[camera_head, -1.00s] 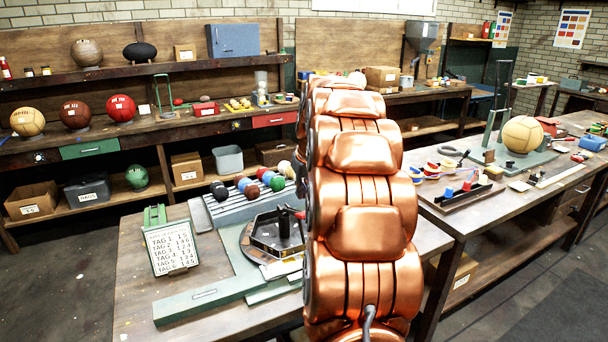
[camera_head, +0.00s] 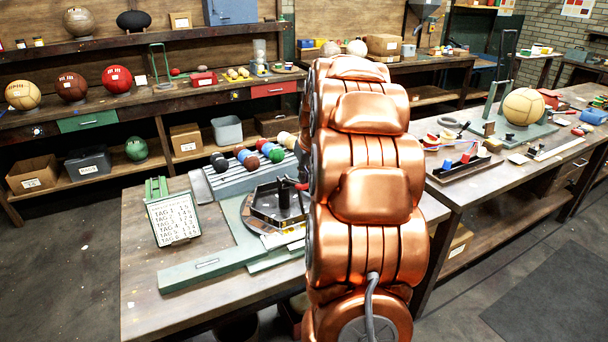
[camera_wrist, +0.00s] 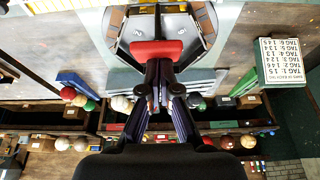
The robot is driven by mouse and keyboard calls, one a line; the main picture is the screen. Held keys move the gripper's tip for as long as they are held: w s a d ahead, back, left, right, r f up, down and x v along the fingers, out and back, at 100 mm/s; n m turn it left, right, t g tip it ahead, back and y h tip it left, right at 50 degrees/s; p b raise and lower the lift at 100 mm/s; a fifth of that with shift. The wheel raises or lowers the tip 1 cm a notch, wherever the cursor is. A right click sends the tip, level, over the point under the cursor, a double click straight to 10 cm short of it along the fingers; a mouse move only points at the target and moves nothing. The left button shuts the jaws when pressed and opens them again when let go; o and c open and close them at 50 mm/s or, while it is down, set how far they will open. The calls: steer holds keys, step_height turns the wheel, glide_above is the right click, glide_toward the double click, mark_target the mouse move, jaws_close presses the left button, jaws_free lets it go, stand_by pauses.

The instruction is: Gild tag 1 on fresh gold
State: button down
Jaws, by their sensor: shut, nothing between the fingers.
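A white card (camera_head: 173,219) on a green stand lists tags with numbers; the tag 1 line reads 1 5. It also shows upside down in the wrist view (camera_wrist: 283,62). Right of it stands a dark six-sided tray (camera_head: 276,207) with a dark upright post in it. Pale yellowish strips (camera_head: 288,238) lie beside the tray, partly behind my copper arm. In the wrist view my gripper (camera_wrist: 158,76) is shut and empty, at a red bar (camera_wrist: 156,50) before the tray (camera_wrist: 180,25); I cannot tell whether they touch. I cannot make out tag 1 or gold leaf.
A grey ribbed rack (camera_head: 236,179) with several coloured rollers stands behind the tray. A green rail (camera_head: 208,267) edges the bench front. The right bench (camera_head: 470,205) carries a pale ball (camera_head: 523,106) and small tools. Shelves with balls and boxes line the back.

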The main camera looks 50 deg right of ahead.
steer(key=s+a+f+t+h+b, duration=0.1)
steer(key=s+f+t+b, duration=0.2)
steer(key=f+b, duration=0.6)
steer(key=t+b, duration=0.2)
steer(key=b, duration=0.6)
steer(key=shift+s+a+f+h, duration=0.15)
steer(key=shift+s+a+h, duration=0.1)
steer(key=shift+s+h, duration=0.05)
steer(key=shift+a+f, duration=0.1)
steer(key=shift+f, duration=0.15)
steer(key=s+a+r, duration=0.1)
steer(key=s+r, duration=0.2)
steer(key=r, duration=0.3)
steer(key=s+r+b, duration=0.1)
steer(key=s+r, duration=0.2)
steer(key=r, duration=0.3)
steer(key=shift+s+a+r, duration=0.3)
steer(key=shift+a, duration=0.1)
stand_by(0.4)
